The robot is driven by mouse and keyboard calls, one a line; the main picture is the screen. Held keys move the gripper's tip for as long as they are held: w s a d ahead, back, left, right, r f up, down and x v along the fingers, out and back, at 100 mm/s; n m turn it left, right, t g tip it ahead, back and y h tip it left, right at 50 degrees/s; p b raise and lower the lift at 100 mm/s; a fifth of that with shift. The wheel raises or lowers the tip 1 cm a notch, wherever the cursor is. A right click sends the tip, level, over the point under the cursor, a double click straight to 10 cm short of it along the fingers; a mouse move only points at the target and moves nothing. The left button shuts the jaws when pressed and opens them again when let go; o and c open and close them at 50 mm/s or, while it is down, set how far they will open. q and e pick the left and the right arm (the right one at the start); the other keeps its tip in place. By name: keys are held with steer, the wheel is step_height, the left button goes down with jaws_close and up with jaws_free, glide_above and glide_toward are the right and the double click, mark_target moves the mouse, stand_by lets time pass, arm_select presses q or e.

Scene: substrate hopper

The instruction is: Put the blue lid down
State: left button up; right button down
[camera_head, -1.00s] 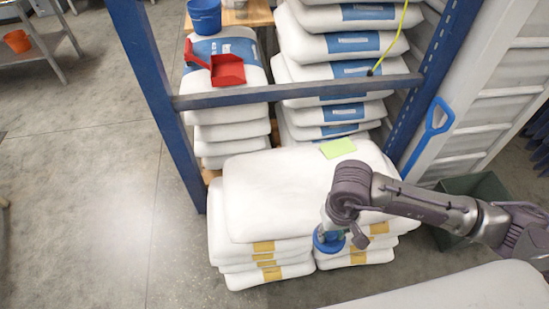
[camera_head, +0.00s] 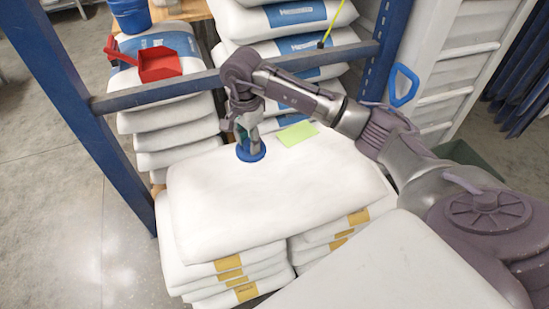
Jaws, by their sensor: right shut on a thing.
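The blue lid (camera_head: 251,153) is a small round disc in my right gripper (camera_head: 248,138), which points down and is shut on it. Lid and gripper are over the far part of the top white sack (camera_head: 215,195) of the front stack. I cannot tell whether the lid touches the sack. My right arm reaches in from the right and partly covers the gripper's surroundings. My left gripper is not in view.
A yellow-green sheet (camera_head: 297,134) lies on the sack just right of the lid. A blue rack beam (camera_head: 150,97) crosses behind the gripper. The sack's front half is clear.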

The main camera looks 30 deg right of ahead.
steer(key=d+f, duration=0.1)
steer(key=d, duration=0.1)
steer(key=s+d+f, duration=0.1)
steer(key=d, duration=0.1)
steer(key=d+f, duration=0.2)
steer(key=shift+s+d+f, duration=0.1)
steer(key=shift+s+d, duration=0.25)
step_height(320, 180, down, 4)
steer(key=shift+r+b, duration=0.1)
steer(key=shift+b, duration=0.25)
steer(key=shift+f, duration=0.2)
steer(key=c, duration=1.1)
jaws_free()
steer(key=o, duration=0.3)
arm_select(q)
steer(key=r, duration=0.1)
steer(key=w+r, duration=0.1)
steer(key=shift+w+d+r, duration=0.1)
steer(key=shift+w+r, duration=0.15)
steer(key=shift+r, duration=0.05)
arm_select(e)
steer(key=shift+o, duration=0.2)
steer(key=shift+r, duration=0.15)
